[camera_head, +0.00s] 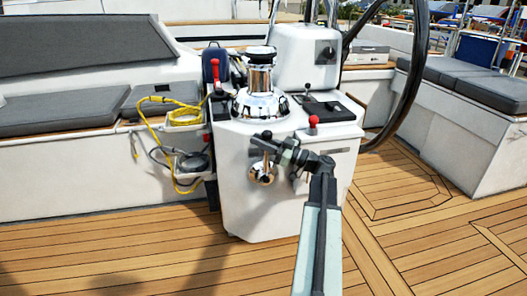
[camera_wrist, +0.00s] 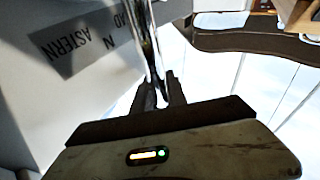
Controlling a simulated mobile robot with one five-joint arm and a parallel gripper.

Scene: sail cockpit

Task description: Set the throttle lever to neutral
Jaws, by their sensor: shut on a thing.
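The throttle lever is on the front face of the white console (camera_head: 240,200), with a round chrome hub (camera_head: 263,173) and a thin shaft rising from it to a dark knob (camera_head: 267,135). My gripper (camera_head: 264,146) reaches in from the right and is shut on the lever's upper part, hiding some of it. In the wrist view my gripper's dark fingers (camera_wrist: 160,92) close around the chrome lever (camera_wrist: 150,40). A grey label (camera_wrist: 82,42) beside it, seen upside down, reads ASTERN, N and a partly hidden word ending in AD. The lever looks roughly upright in the head view.
A chrome winch (camera_head: 260,90) and a red-knobbed lever (camera_head: 313,122) are on the console. A yellow rope (camera_head: 155,125) hangs at left. The steering wheel (camera_head: 412,75) stands at right. Wooden deck (camera_head: 110,250) is clear in front.

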